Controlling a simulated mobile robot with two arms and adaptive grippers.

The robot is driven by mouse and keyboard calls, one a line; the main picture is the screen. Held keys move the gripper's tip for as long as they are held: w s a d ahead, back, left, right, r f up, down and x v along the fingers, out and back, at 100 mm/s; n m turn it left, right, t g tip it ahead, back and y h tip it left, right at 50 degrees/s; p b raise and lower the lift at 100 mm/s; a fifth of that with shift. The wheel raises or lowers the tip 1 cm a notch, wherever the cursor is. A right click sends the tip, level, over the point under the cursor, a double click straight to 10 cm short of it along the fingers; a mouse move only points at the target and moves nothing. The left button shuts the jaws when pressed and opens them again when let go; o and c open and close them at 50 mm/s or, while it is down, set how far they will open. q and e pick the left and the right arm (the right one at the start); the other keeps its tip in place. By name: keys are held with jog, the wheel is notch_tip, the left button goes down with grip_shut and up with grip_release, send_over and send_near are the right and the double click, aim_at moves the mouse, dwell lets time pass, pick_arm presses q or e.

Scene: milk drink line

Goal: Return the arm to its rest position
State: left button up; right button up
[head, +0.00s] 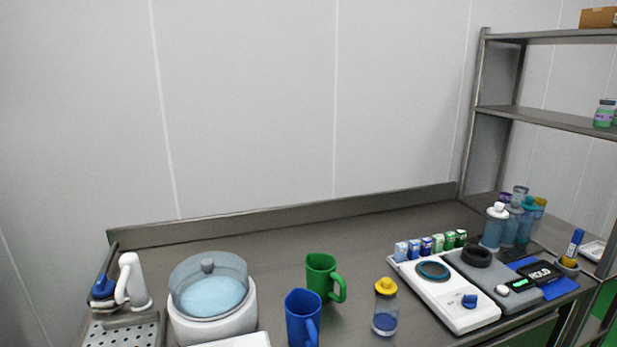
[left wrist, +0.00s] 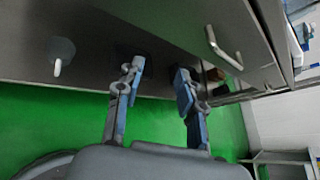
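My left gripper (left wrist: 158,82) shows in the left wrist view. Its two blue-padded fingers are spread apart with nothing between them. It is in front of a dark cabinet or counter front, above a green floor (left wrist: 155,125). Neither of my arms shows in the head view, and my right gripper is in neither view.
The steel counter (head: 280,245) holds a lidded white pot (head: 210,300), a green mug (head: 320,275), a blue mug (head: 302,318), a yellow-capped bottle (head: 385,310) and a white device (head: 445,295). A shelf rack (head: 545,120) stands right. A drawer handle (left wrist: 222,50) is near my left gripper.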

pick_arm(q)
jog(key=s+a+f+n+g+y, duration=0.1)
jog(key=s+a+f+n+g, duration=0.2)
jog(key=f, duration=0.4)
jog(key=s+a+f+n+g+y, duration=0.1)
jog(key=s+a+f+n, duration=0.1)
jog(key=a+f+n, duration=0.35)
jog(key=s+a+f+n+g+y, duration=0.15)
jog(key=f+n, duration=0.25)
jog(key=f, duration=0.6)
jog(key=s+a+f+n+g, duration=0.1)
jog(key=s+f+n+g, duration=0.2)
jog(key=s+f+n, duration=0.3)
jog(key=s+a+f+n+g, duration=0.1)
jog(key=s+f+n+g, duration=0.2)
jog(key=s+f+n, duration=0.3)
jog(key=s+n, duration=0.5)
jog(key=s, duration=0.3)
jog(key=shift+a+f+n+h, duration=0.2)
jog(key=shift+f+n+h, duration=0.15)
